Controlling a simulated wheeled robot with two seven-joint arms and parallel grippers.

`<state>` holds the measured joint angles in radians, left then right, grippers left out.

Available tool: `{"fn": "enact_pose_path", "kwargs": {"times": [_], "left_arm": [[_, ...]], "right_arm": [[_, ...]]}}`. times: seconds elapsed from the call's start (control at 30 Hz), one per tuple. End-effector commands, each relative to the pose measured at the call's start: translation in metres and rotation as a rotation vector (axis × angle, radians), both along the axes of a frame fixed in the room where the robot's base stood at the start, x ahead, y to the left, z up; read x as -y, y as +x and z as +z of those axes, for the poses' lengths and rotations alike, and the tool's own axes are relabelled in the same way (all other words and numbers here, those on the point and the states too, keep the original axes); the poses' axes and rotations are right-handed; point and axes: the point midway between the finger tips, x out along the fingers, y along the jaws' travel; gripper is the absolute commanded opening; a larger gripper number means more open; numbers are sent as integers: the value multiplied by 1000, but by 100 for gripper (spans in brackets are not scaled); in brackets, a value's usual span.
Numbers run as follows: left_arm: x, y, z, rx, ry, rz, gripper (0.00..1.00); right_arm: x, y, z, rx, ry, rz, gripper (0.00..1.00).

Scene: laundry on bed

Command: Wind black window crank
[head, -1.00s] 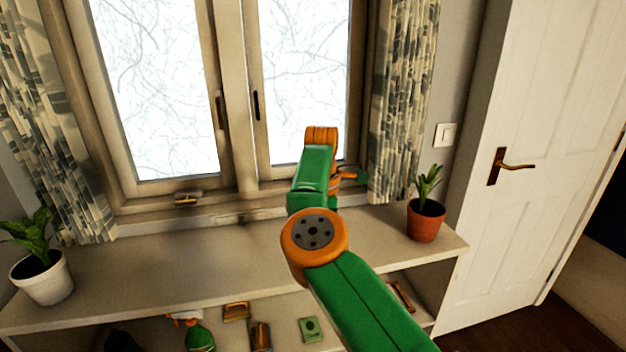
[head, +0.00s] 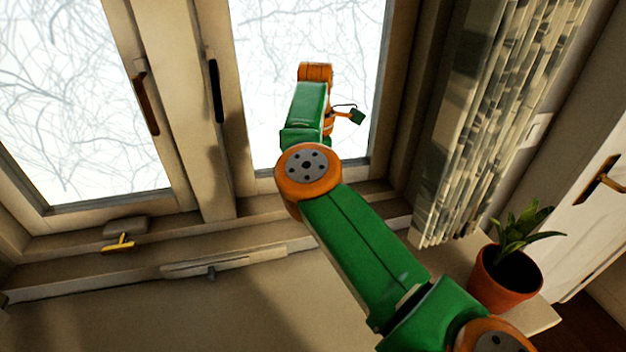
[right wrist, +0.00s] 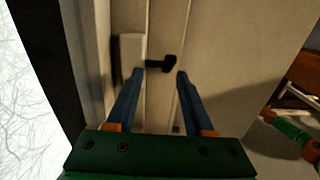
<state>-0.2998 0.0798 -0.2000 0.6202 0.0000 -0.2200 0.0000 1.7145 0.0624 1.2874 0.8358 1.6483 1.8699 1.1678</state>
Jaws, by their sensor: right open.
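In the right wrist view a small black crank (right wrist: 160,64) sticks out beside a pale housing (right wrist: 131,48) on the window frame. My right gripper (right wrist: 161,76) is open, its two blue fingers pointing at the crank. The crank shows in the gap between the fingertips; whether it is touched or still beyond them I cannot tell. In the head view my right arm reaches up to the right window, and its green and orange links hide the gripper and probably the crank. My left gripper is not in view.
In the head view a yellow crank (head: 122,242) sits on the left sill. A brown handle (head: 146,104) and a black handle (head: 214,88) are on the window frames. A potted plant (head: 506,270) stands at the right, beside the curtain (head: 490,110). The shelf top left of my arm is clear.

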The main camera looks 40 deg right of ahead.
Motion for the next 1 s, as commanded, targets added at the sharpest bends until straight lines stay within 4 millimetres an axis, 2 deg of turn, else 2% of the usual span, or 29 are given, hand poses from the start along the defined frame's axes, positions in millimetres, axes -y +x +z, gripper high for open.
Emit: {"fn": "enact_pose_path", "kwargs": {"times": [0.4,0.67,0.73,0.87,0.9,1.0], "left_arm": [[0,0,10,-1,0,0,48],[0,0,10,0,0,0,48],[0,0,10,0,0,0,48],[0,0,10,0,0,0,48],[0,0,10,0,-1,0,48],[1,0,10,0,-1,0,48]], "right_arm": [[-1,-1,-64,-2,0,0,52],[-1,-1,-71,0,0,0,52],[-1,-1,-71,0,0,0,39],[-1,-1,-70,0,0,0,4],[-1,-1,-70,0,0,0,0],[-1,-1,-70,-1,0,0,0]]}}
